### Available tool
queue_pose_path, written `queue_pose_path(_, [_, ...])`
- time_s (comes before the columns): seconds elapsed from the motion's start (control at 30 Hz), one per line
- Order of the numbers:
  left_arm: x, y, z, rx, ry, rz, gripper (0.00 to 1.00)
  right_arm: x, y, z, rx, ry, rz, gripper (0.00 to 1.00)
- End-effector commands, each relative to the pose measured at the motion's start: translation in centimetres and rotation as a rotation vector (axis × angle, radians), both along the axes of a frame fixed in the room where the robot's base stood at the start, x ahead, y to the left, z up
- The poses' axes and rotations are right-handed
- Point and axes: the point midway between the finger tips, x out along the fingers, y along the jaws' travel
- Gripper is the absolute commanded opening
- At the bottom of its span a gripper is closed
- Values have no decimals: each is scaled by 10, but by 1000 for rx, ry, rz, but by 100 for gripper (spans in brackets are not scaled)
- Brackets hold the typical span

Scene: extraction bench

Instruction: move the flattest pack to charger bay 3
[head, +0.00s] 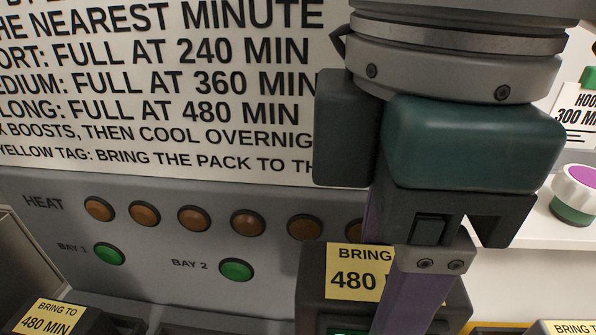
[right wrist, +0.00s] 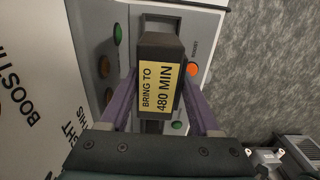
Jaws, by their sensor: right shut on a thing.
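My right gripper (head: 410,300) comes down from the top of the head view and is shut on a dark pack (head: 312,290). The pack has a yellow tag reading 480 min, partly covered by a purple finger. In the right wrist view the pack (right wrist: 150,52) sits between the two purple fingers, its tag facing the camera. The charger panel (head: 150,270) has labels for bay 1 and bay 2. No bay 3 label shows; the pack and my arm cover the panel right of bay 2. I cannot tell whether the pack touches the charger. My left gripper is not in view.
Another pack tagged 480 min (head: 45,318) is at bottom left. A partly cut-off yellow tag (head: 570,328) is at bottom right. A purple-and-white round item (head: 575,190) stands on a white shelf at right. A large sign (head: 150,90) rises behind the charger.

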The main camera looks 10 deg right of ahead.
Motion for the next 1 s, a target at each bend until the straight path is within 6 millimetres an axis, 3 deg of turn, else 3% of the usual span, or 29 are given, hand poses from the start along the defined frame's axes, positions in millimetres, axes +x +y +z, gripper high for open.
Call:
queue_pose_path(0.1, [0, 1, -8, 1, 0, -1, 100, 0, -1, -36, -2, 3, -2, 0])
queue_pose_path(0.3, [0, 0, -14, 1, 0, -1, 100, 0, -1, -76, -1, -1, -2, 0])
queue_pose_path(0.53, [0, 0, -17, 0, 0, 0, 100, 0, 0, -95, -1, -2, -2, 0])
queue_pose_path(0.77, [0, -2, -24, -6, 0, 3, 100, 0, 0, -128, 0, -1, -1, 0])
queue_pose_path(1.0, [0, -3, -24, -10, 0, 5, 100, 1, 0, -131, 1, -4, 0, 0])
